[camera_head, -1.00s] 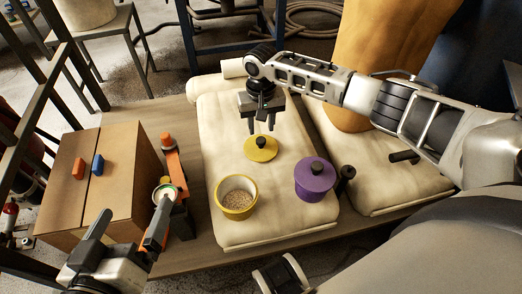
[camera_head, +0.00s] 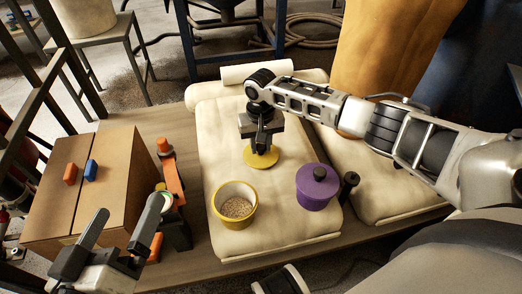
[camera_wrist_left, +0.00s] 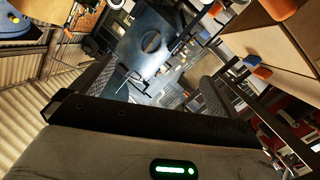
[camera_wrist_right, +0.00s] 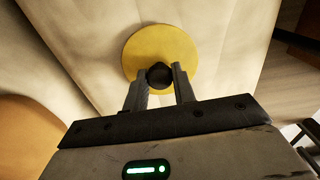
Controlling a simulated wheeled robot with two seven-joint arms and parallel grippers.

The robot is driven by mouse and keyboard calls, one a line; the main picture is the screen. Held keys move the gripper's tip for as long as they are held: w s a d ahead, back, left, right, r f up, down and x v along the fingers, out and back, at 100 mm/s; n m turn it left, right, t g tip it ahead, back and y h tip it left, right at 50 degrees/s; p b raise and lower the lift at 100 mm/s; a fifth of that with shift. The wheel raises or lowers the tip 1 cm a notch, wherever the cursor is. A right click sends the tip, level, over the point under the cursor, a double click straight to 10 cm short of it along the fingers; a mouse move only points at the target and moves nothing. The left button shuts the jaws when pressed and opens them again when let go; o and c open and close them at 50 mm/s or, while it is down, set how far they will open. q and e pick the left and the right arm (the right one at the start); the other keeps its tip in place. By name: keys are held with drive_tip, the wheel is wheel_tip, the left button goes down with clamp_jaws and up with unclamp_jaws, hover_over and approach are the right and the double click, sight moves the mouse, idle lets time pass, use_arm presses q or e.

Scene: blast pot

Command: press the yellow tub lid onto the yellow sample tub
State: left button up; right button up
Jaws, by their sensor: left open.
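The yellow tub lid (camera_head: 258,161) is a flat disc with a dark knob, lying on the pale padded surface behind the sample tub. It fills the upper middle of the right wrist view (camera_wrist_right: 185,52). My right gripper (camera_wrist_right: 160,78) points down at the lid with its fingers closed in on both sides of the dark knob. The yellow sample tub (camera_head: 222,220) stands upright and open in front of the lid, with grainy beige contents. My left gripper (camera_head: 120,232) is open and empty at the lower left, away from the tub and lid.
A purple lidded tub (camera_head: 316,190) stands right of the yellow tub, beside a small black knobbed item (camera_head: 348,184). A cardboard box (camera_head: 82,190) is at the left, with an orange tool (camera_head: 173,182) beside it. The pad left of the lid is clear.

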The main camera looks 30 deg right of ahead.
sight(260, 145)
drive_tip(key=shift+r+p, duration=1.1)
drive_tip(key=shift+p, duration=0.2)
use_arm(q)
drive_tip(key=a+f+m+g+y+p, duration=0.1)
drive_tip(key=y+p, duration=0.1)
drive_tip(key=p, duration=0.1)
drive_tip(key=shift+s+a+f+m, duration=0.1)
drive_tip(key=shift+s+a+m, duration=0.1)
drive_tip(key=shift+m, duration=0.2)
use_arm(e)
wheel_tip(260, 145, up, 2)
drive_tip(key=shift+r, duration=0.25)
use_arm(q)
drive_tip(key=shift+a+f+p, duration=0.1)
drive_tip(key=shift+f+p, duration=0.05)
drive_tip(key=shift+p, duration=0.15)
use_arm(e)
drive_tip(key=shift+r, duration=0.2)
use_arm(q)
drive_tip(key=shift+a+f+g, duration=0.1)
drive_tip(key=shift+f+g, duration=0.15)
drive_tip(key=shift+g, duration=0.05)
